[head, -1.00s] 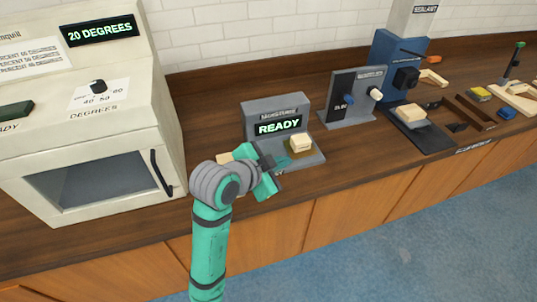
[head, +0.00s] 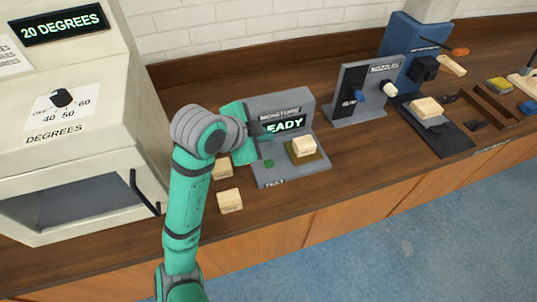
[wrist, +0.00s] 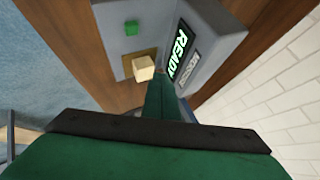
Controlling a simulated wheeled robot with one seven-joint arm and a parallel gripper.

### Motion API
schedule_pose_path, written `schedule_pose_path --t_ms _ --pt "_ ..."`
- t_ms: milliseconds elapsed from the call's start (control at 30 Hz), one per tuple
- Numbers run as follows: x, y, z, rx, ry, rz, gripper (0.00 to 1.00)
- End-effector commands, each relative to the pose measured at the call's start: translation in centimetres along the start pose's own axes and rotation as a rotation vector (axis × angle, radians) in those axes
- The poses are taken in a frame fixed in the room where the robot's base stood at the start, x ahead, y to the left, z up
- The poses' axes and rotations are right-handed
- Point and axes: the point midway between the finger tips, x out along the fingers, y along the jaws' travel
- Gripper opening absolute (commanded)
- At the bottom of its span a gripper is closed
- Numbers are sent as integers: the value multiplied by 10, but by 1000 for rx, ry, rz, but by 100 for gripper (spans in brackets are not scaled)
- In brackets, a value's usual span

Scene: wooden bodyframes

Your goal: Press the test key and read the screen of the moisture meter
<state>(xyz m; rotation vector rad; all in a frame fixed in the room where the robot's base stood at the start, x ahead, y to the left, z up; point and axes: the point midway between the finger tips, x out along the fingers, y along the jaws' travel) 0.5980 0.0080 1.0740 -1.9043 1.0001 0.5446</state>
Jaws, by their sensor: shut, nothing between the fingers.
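The grey moisture meter (head: 320,170) stands on the wooden counter. Its screen (head: 291,125) shows green letters; the wrist view reads "READY" (wrist: 180,52), while my gripper hides the first letter in the head view. A green key (head: 268,163) sits on its base above a "TEST" label, and it also shows in the wrist view (wrist: 131,27). A pale wooden block (head: 304,147) rests on the meter's plate, right of the key. My gripper (head: 266,130) is shut and empty, in front of the screen's left part, above and apart from the key.
Two loose wooden blocks, one (head: 230,201) near the front and one (head: 222,169) behind it, lie left of the meter. A cream oven (head: 95,190) reading "20 DEGREES" stands left. A grey panel with knobs (head: 372,88) stands right. The counter before the meter is clear.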

Motion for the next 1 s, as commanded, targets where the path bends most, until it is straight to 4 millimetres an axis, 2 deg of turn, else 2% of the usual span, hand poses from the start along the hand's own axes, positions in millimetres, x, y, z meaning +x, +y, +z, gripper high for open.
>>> schedule_pose_path --t_ms 433,1000 --pt "7 5 5 -2 0 2 0" --pt "53 39 38 -3 2 1 0"
